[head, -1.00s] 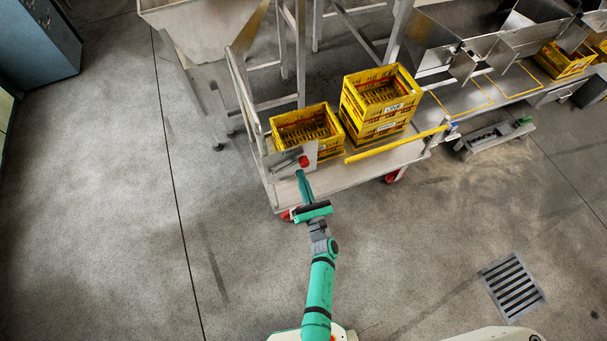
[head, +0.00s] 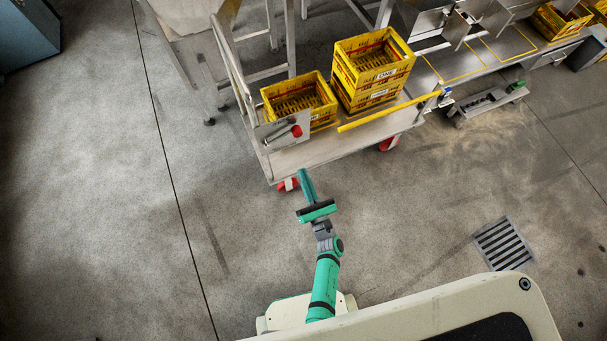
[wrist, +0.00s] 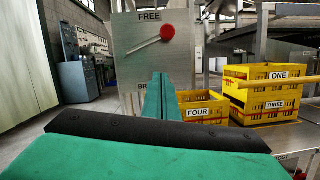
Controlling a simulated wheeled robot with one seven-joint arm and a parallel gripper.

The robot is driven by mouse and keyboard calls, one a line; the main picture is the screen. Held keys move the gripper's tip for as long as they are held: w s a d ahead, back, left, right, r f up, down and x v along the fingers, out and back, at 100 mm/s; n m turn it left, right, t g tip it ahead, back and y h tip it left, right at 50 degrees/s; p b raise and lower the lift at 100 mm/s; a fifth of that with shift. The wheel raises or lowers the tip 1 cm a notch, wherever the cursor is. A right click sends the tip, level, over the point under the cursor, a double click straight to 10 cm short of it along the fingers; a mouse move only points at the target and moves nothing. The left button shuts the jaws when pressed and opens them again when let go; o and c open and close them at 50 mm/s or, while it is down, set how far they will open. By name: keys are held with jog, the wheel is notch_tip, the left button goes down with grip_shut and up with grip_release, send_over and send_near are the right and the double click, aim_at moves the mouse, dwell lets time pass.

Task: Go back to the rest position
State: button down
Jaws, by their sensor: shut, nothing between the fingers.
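My gripper (head: 306,186) is green with a dark band. Its fingers are together and empty, just short of the cart's near edge in the head view. In the wrist view the shut fingers (wrist: 160,101) point ahead toward a grey metal plate (wrist: 133,58) marked FREE at the top, with a second word below partly hidden. A lever with a red knob (wrist: 167,32) sits on that plate. The plate and knob (head: 296,131) also show at the cart's left corner in the head view. My gripper looks apart from the knob.
The cart (head: 340,150) has red wheels and holds yellow crates: one labelled FOUR (wrist: 201,110) and a stack with ONE (wrist: 279,75) and THREE. A yellow bar (head: 388,113) runs along its edge. A floor drain (head: 503,243) lies right. Floor at left is clear.

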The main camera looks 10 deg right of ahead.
dwell(0.4)
jog(key=s+a+r+m+g+h, duration=0.15)
jog(key=s+r+m, duration=0.25)
jog(key=s+m, duration=0.4)
jog(key=s+a+r+m+g+h, duration=0.1)
jog(key=s+a+r+m, duration=0.25)
jog(key=s+m, duration=0.45)
jog(key=s+a+r+m+g, duration=0.1)
jog(key=s+a+r+m, duration=0.1)
jog(key=s+r+m, duration=0.3)
jog(key=s+a+r+m+g, duration=0.1)
jog(key=s+r+m, duration=0.4)
jog(key=r+m, duration=0.5)
jog(key=a+m, duration=0.1)
jog(key=m, duration=0.3)
jog(key=shift+s+a+g, duration=0.35)
jog(key=shift+s, duration=0.05)
